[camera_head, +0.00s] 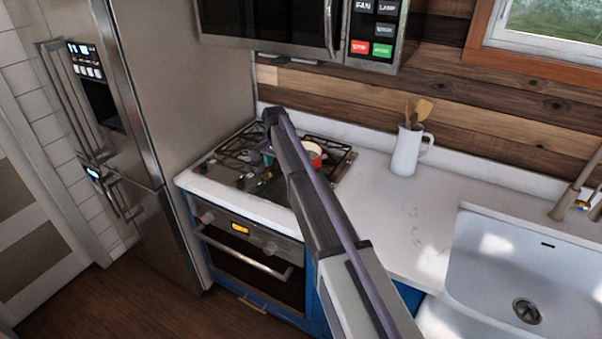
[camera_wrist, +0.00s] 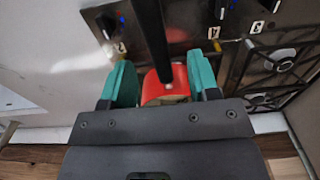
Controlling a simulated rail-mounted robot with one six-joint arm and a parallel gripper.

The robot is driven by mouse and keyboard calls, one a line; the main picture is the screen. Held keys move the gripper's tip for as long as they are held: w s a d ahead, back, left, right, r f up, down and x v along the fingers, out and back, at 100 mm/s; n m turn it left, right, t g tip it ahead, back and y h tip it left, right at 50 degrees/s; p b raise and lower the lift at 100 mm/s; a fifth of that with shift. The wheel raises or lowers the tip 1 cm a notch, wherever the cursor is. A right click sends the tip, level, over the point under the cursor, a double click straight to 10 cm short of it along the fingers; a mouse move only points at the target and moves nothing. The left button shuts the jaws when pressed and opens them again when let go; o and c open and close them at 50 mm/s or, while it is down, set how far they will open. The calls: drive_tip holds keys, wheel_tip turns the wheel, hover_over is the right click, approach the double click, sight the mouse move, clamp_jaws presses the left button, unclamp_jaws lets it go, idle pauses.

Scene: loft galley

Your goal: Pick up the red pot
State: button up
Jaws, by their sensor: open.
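The red pot (camera_head: 313,152) sits on the stove, partly hidden behind my arm in the head view. In the wrist view, part of the red pot (camera_wrist: 178,82) shows between my fingers, with a dark, handle-like bar running up from it. My gripper (camera_wrist: 160,70) is open, one teal finger on each side of the bar and the red part. I cannot tell whether the fingers touch it. In the head view my gripper (camera_head: 267,160) is mostly hidden by the arm, over the stove beside the pot.
The gas stove (camera_head: 222,165) has dark grates and front knobs. A white jug (camera_head: 407,152) with wooden utensils stands on the counter to its right, before the sink (camera_head: 500,260). A microwave (camera_head: 290,25) hangs above; the fridge (camera_head: 185,80) stands left.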

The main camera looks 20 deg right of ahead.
sight(278, 173)
wheel_tip(278, 173, down, 5)
drive_tip(key=b, duration=0.5)
drive_tip(key=shift+s+f, duration=0.1)
drive_tip(key=shift+f, duration=0.1)
drive_tip(key=shift+r, duration=0.2)
clamp_jaws()
